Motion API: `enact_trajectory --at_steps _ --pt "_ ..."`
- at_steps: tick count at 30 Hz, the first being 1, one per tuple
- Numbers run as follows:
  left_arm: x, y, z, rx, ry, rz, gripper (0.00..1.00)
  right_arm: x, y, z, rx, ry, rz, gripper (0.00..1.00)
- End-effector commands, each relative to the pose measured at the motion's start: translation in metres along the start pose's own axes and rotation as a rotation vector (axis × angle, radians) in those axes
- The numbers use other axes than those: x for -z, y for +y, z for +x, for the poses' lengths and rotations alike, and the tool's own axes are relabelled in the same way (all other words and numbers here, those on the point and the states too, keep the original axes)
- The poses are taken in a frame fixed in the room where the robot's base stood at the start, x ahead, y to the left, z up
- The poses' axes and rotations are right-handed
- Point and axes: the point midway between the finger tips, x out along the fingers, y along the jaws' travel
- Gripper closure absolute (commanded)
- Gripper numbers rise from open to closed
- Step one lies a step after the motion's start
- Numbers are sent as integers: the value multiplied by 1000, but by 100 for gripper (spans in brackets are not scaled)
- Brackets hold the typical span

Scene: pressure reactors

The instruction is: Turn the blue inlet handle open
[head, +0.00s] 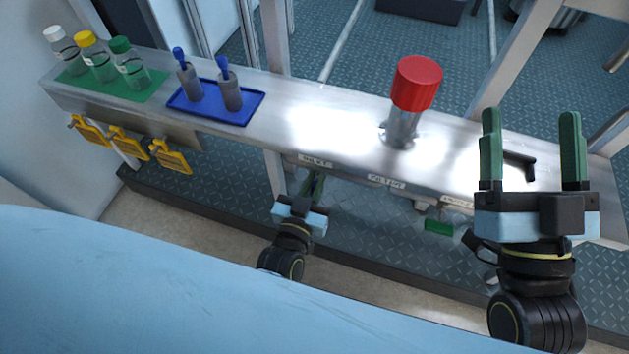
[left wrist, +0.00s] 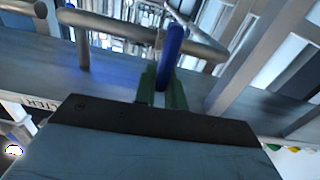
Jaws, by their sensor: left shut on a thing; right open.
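The blue inlet handle (left wrist: 171,52) shows in the left wrist view as a blue bar rising from between the green fingers. My left gripper (left wrist: 162,88) is shut on it. In the head view my left gripper (head: 313,184) is at the front edge of the steel bench, just under a small label; the blue handle is hidden there by the gripper and the bench edge. My right gripper (head: 531,118) is open and empty, above the right part of the bench.
A red-capped steel vessel (head: 417,84) stands on the bench (head: 300,125). A green handle (head: 438,226) sits below the front edge. A blue tray (head: 238,117) with blue-topped tools, several bottles (head: 130,65) and yellow tags (head: 170,156) are at left.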

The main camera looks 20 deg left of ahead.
Motion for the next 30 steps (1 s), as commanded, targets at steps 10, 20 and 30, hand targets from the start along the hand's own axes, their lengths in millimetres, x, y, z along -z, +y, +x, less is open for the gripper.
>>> enact_trajectory --at_steps 10,20,30 --pt "1 -7 0 -1 -3 -224 100 -43 9 -8 -21 -321 -15 25" --pt "-4 -15 0 -1 -2 -538 100 -86 19 -34 -45 -622 -25 25" --pt "-10 -22 0 -1 0 -861 100 -95 21 -42 -50 -684 -26 25"
